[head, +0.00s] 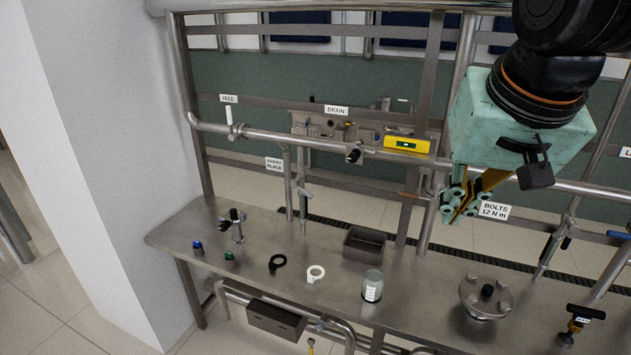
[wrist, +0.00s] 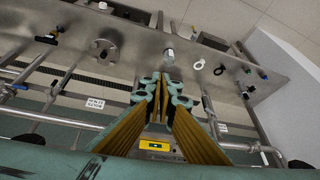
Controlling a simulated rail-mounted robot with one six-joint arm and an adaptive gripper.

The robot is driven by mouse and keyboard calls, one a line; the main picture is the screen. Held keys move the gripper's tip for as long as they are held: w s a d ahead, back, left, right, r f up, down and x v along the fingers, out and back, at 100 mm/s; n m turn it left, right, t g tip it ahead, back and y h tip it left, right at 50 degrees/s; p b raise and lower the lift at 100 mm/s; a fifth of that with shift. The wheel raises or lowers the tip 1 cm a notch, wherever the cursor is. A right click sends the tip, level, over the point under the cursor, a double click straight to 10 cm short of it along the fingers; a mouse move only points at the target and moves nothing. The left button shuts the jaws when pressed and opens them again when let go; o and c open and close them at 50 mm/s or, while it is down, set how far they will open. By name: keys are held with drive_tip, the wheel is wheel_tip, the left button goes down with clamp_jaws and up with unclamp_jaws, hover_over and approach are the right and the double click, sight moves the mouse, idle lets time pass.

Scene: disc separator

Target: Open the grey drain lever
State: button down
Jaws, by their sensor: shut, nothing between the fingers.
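A white DRAIN sign (head: 336,111) hangs on the rack at the back. Below and left of it, a vertical branch pipe with a small grey valve fitting (head: 302,188) drops from the horizontal pipe to the bench. It looks like the drain valve, but its lever is too small to make out surely. My gripper (head: 452,212) hangs at the right, well apart from this fitting, in front of the rack near the BOLTS sign (head: 494,210). In the wrist view my gripper (wrist: 166,82) is shut and empty, its fingers together above the bench.
A steel bench (head: 215,215) carries a glass jar (head: 372,286), an open grey box (head: 364,246), white and black rings, and a round metal cover (head: 486,297). A yellow level (head: 407,145) sits by the horizontal pipe. A white FEED handle (head: 229,115) stands at the left.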

drive_tip(key=w+a+f+m+t+p, duration=0.1)
drive_tip(key=w+a, duration=0.2)
drive_tip(key=w, duration=0.6)
drive_tip(key=w+a+f+p, duration=0.1)
drive_tip(key=w+a+f, duration=0.15)
drive_tip(key=w, duration=0.75)
drive_tip(key=w+a+f+m+t+p, duration=0.1)
drive_tip(key=w+a, duration=0.2)
drive_tip(key=w, duration=0.6)
drive_tip(key=w+a+f+m+y+p, duration=0.1)
drive_tip(key=w+a+f, duration=0.6)
drive_tip(key=w, duration=0.2)
drive_tip(key=w+a+f+m+t+y+p, duration=0.1)
drive_tip(key=w+a+f+y+p, duration=0.1)
drive_tip(key=w+a+f, duration=0.4)
drive_tip(key=w+a, duration=0.1)
drive_tip(key=w, duration=0.3)
drive_tip(key=shift+a+f, duration=0.15)
drive_tip(key=shift+f, duration=0.25)
drive_tip(key=shift+w+f, duration=0.1)
drive_tip(key=shift+w, duration=0.05)
drive_tip(key=p, duration=0.1)
approach(302, 190)
drive_tip(key=w+d+f, duration=0.1)
drive_tip(key=w+f, duration=0.4)
